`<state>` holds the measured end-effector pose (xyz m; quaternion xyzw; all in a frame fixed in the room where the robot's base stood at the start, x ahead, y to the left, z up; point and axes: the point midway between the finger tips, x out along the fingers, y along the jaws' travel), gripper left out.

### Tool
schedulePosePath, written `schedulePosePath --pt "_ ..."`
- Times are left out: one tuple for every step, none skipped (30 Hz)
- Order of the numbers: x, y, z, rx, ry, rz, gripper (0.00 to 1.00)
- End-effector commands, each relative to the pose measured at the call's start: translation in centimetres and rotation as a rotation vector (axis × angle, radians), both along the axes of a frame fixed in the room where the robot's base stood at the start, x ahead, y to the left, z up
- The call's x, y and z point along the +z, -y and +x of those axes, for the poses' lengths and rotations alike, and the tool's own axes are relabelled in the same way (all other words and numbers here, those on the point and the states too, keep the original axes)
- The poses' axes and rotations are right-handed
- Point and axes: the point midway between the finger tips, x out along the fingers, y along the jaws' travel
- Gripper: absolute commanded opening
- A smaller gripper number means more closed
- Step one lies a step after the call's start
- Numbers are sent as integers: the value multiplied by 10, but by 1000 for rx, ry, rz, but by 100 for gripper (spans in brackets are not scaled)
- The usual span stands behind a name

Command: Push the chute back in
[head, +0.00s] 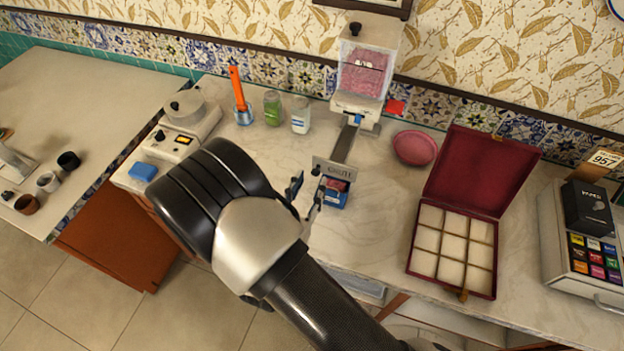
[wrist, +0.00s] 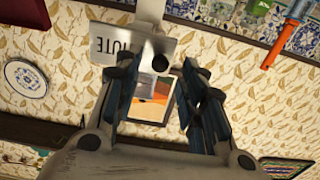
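The chute (head: 345,142) is a narrow dark channel that sticks out from the front of a clear dispenser (head: 364,65) holding pink contents. Its grey end plate (head: 331,173), lettered CHUTE, faces the front. In the wrist view the plate (wrist: 122,48) appears upside down, with a round black knob (wrist: 160,61) at its edge. My gripper (head: 306,194) is just in front and left of the plate. Its fingers (wrist: 160,75) are apart, and the knob appears between their tips in the picture. I cannot tell whether they touch the plate or knob.
A small blue container with red contents (head: 334,194) stands below the plate. A pink bowl (head: 414,148) and an open red compartment box (head: 453,245) are to the right.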

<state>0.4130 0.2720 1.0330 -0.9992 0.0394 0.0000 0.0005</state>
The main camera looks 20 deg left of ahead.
Motion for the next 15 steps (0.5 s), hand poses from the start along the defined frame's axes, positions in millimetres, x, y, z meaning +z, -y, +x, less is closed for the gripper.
schedulePosePath --pt "0 2 8 -4 0 1 37" --pt "0 1 11 -2 0 0 37" --pt "0 2 15 -3 0 0 37" --pt "0 2 18 -3 0 0 37" --pt "0 2 20 -1 0 0 37" --pt "0 2 22 0 0 0 37" --pt "0 2 23 0 0 0 37" --pt "0 2 24 0 0 0 37" --pt "0 2 25 0 0 0 37" --pt "0 2 25 0 0 0 37" --pt "0 2 25 0 0 0 37" --pt "0 2 25 0 0 -1 37" --pt "0 2 25 0 0 -1 37" --pt "0 2 25 0 0 -1 37" --pt "0 2 25 0 0 -1 37"
